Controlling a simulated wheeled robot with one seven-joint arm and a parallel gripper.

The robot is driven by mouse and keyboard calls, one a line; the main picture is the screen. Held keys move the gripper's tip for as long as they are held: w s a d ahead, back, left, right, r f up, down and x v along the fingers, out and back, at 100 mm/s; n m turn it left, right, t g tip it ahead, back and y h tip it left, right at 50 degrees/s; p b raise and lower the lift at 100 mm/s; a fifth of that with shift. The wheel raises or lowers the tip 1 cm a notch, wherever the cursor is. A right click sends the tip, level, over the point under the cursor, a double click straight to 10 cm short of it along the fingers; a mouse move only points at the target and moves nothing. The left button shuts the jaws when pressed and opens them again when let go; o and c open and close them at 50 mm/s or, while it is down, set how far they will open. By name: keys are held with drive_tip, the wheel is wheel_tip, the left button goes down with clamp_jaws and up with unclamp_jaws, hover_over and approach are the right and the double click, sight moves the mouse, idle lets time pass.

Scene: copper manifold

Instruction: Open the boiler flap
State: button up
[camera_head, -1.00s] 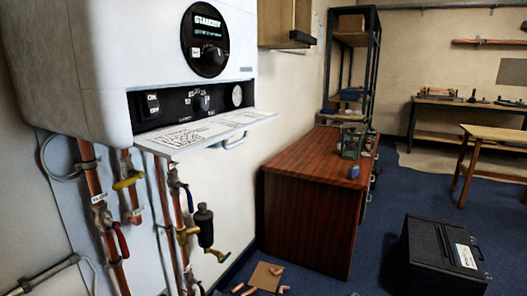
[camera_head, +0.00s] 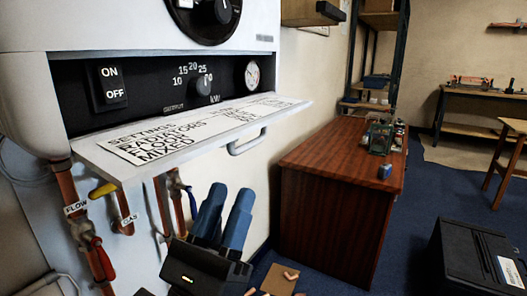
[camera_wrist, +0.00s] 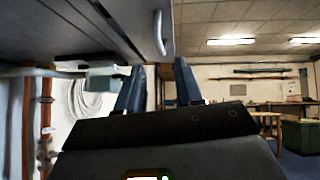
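The white boiler (camera_head: 130,25) fills the upper left of the head view. Its flap (camera_head: 88,153) hangs folded down, roughly level, with printed labels on its upper face. The panel behind it shows an ON/OFF switch, a dial and a gauge. The flap's handle (camera_head: 248,142) is at its right front edge. My gripper (camera_head: 230,192) points up below the flap and handle, its two blue fingers apart with nothing seen between them. In the wrist view, the flap's underside (camera_wrist: 85,25) and handle (camera_wrist: 159,32) are above my gripper (camera_wrist: 158,66).
Copper pipes with a red valve lever (camera_head: 103,258) and yellow valve lever (camera_head: 103,190) run below the boiler at left. A wooden cabinet (camera_head: 325,220) stands to the right, with small items on top. A black case (camera_head: 465,262) is on the blue floor.

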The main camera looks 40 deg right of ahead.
sight(234, 131)
drive_tip(key=p+x, duration=0.2)
drive_tip(key=x, duration=0.5)
drive_tip(key=shift+d+r, duration=0.1)
drive_tip(key=shift+r, duration=0.1)
drive_tip(key=shift+c, duration=0.2)
clamp_jaws()
